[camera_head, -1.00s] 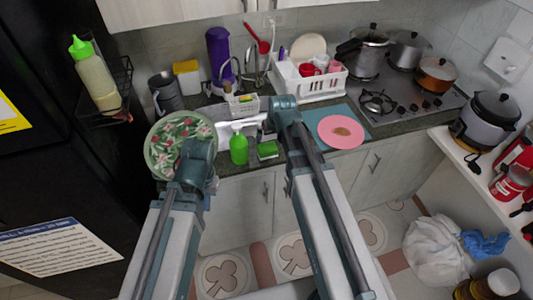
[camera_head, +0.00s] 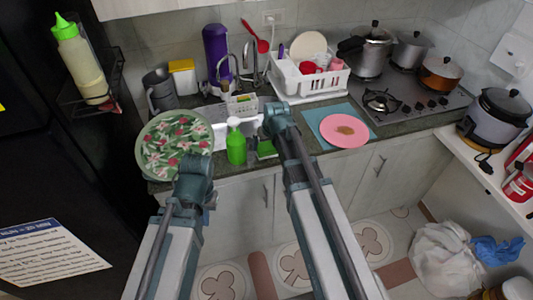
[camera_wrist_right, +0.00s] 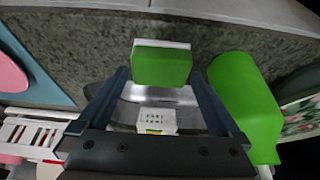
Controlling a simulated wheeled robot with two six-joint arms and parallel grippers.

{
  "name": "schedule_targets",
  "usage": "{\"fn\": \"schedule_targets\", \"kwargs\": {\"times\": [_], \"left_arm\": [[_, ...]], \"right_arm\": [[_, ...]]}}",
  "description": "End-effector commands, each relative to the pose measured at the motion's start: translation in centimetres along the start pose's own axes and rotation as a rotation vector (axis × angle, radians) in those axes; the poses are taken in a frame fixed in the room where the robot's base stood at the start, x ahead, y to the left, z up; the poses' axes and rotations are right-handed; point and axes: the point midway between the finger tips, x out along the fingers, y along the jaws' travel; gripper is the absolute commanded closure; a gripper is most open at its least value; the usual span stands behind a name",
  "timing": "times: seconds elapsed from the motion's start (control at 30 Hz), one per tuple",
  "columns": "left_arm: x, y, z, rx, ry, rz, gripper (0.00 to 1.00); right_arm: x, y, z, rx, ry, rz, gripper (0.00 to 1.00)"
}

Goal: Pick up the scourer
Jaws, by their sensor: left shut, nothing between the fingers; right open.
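The scourer is a small block with a green face and a white layer. In the head view, the scourer (camera_head: 266,149) lies near the counter's front edge, partly covered by my right arm. In the right wrist view, the scourer (camera_wrist_right: 162,66) shows ahead, between the lines of the two fingers. My right gripper (camera_wrist_right: 159,78) is open, with nothing held; whether a finger touches the scourer I cannot tell. My left gripper (camera_head: 210,198) is shut and empty, low in front of the counter, its fingertips hardly visible.
A green soap bottle (camera_head: 236,146) stands close beside the scourer; it also shows in the right wrist view (camera_wrist_right: 245,100). A floral plate (camera_head: 172,145) is to the left. A pink plate (camera_head: 343,130) on a blue mat (camera_head: 318,113) is to the right.

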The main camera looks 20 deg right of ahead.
Motion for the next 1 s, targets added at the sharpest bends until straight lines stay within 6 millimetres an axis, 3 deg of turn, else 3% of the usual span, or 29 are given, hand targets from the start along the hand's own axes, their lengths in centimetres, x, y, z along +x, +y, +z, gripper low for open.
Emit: {"fn": "schedule_targets", "kwargs": {"times": [0.03,0.2,0.47,0.8,1.0], "left_arm": [[1.3,0.1,-0.1,0.0,0.0,0.0,1.0],[2.9,0.3,-0.2,0.0,0.0,0.0,1.0],[2.8,0.3,-0.2,0.0,0.0,0.0,1.0],[2.8,0.3,-0.2,0.0,0.0,0.0,1.0],[2.8,0.3,-0.2,0.0,0.0,0.0,1.0]], "right_arm": [[1.4,0.0,0.1,0.0,0.0,0.0,0.0],[3.2,0.0,0.0,0.0,0.0,0.0,0.0],[3.1,0.0,-0.1,0.0,0.0,0.0,0.0],[3.1,0.0,0.0,0.0,0.0,0.0,0.58],[3.1,0.0,0.0,0.0,0.0,0.0,0.59]]}}
